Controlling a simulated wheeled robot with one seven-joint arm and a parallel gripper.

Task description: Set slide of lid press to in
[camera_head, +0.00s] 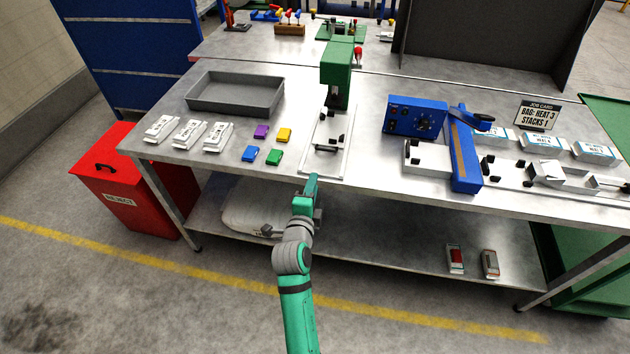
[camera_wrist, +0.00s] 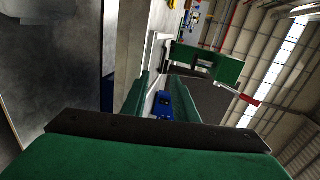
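The green lid press (camera_head: 336,75) stands at the middle of the bench, with a red-knobbed lever (camera_head: 358,54) at its side. Its pale slide (camera_head: 322,160) lies in front of the press head, out toward the front bench edge, with black fittings on it. In the wrist view the press (camera_wrist: 208,66) and its red lever (camera_wrist: 248,99) show at upper right. My gripper (camera_head: 312,180) is just off the front bench edge, near the slide's front end; contact cannot be told. In the wrist view its fingers (camera_wrist: 163,98) stand apart with nothing held between them.
A grey tray (camera_head: 235,94), white packs (camera_head: 189,134) and coloured blocks (camera_head: 261,132) lie left of the slide. A blue machine (camera_head: 417,117) and its blue arm (camera_head: 464,150) stand to the right. A red reject bin (camera_head: 125,185) is at left. A lower shelf (camera_head: 400,240) runs beneath.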

